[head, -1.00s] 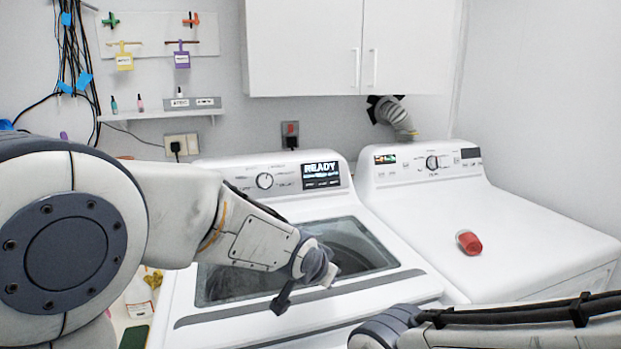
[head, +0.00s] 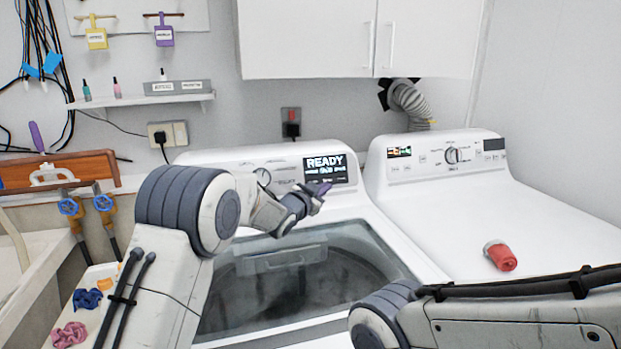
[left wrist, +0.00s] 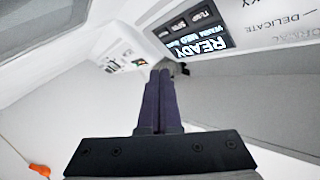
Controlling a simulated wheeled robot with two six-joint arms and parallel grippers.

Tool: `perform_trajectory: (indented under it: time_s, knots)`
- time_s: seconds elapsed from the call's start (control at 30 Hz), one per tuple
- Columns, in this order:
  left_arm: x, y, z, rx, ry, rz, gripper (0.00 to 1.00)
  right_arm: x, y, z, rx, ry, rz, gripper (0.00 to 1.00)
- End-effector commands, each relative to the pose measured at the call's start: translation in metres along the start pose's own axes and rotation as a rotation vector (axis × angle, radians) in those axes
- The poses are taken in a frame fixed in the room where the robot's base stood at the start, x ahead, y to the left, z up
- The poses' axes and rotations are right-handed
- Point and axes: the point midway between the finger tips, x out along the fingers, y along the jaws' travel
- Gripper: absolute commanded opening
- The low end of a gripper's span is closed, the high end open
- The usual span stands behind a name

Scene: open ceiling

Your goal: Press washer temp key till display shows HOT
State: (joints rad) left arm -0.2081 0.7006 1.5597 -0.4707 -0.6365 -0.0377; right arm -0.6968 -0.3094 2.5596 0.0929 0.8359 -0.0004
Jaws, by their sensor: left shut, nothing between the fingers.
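The washer (head: 385,235) stands ahead, its glass lid closed. Its lit display (head: 325,162) reads READY in large letters, with a smaller line below that is hard to read in the head view. The display also shows rotated in the left wrist view (left wrist: 208,46), where the small line seems to read WARM. A row of small dark keys (left wrist: 178,27) lies beside the display; their labels are too small to be sure of. My left gripper (head: 321,188) is shut and empty, just in front of the panel below the display. Whether its tips (left wrist: 160,70) touch a key cannot be told. My right gripper is out of view.
The dryer (head: 440,215) stands to the right with a red cup-like object (head: 500,256) on top. White cabinets (head: 305,40) hang above. The washer's dial (head: 263,176) is partly behind my left arm. A sink edge with blue-handled valves (head: 70,207) is at the left.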

Motion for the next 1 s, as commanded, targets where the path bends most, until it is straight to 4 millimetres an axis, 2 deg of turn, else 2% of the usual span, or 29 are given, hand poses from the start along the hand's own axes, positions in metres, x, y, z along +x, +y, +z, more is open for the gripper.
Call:
perform_trajectory:
  time_s: [0.47,1.0]
  knots:
    - [-0.004,-0.015,0.008,-0.003,-0.007,-0.016,0.0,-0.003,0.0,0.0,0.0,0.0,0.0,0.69]
    - [0.045,-0.048,0.04,-0.002,-0.005,-0.012,0.0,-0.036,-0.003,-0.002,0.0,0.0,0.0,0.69]
